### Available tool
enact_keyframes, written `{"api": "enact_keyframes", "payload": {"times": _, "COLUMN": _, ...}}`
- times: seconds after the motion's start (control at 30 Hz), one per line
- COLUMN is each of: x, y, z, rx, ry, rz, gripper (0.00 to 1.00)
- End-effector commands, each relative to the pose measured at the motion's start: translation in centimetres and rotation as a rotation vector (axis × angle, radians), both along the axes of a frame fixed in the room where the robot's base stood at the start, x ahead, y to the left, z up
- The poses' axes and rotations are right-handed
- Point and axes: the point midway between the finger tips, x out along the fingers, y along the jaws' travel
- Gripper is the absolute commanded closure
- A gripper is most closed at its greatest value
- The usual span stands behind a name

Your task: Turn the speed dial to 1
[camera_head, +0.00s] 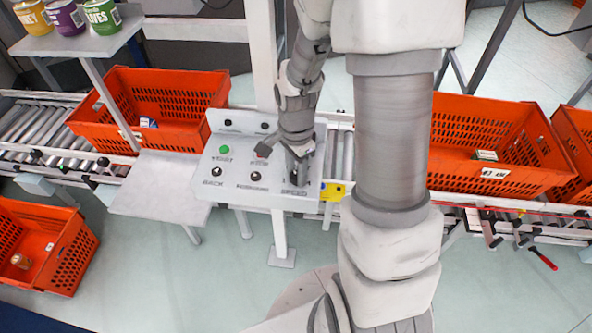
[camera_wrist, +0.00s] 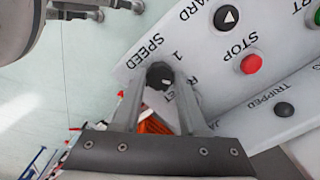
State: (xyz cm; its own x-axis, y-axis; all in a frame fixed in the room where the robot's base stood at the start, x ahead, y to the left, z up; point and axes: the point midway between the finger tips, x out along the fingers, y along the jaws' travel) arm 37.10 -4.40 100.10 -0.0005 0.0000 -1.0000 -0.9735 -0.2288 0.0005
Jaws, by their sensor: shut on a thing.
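The speed dial (camera_wrist: 160,75) is a round black knob with a small pale mark, next to the word SPEED and a figure 1 in the wrist view. My gripper (camera_wrist: 157,80) has one finger on each side of the dial and is shut on it. In the head view my gripper (camera_head: 297,178) points down at the right end of the white control panel (camera_head: 222,178), just above the SPEED label.
A green start button (camera_head: 224,149) sits on the panel's left. A red stop button (camera_wrist: 250,63), a black arrow button (camera_wrist: 229,17) and a TRIPPED lamp (camera_wrist: 284,109) lie close by the dial. Orange totes (camera_head: 110,85) (camera_head: 520,120) stand on the roller conveyor on both sides.

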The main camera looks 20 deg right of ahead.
Motion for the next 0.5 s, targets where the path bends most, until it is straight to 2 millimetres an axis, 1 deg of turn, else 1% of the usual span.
{"api": "enact_keyframes", "payload": {"times": 0.17, "x": 0.03, "y": 0.01, "z": -0.05, "rx": 0.000, "ry": -0.001, "rz": 0.117, "gripper": 1.00}}
{"api": "enact_keyframes", "payload": {"times": 0.5, "x": 0.04, "y": 0.00, "z": -0.02, "rx": 0.000, "ry": -0.002, "rz": 0.434, "gripper": 1.00}}
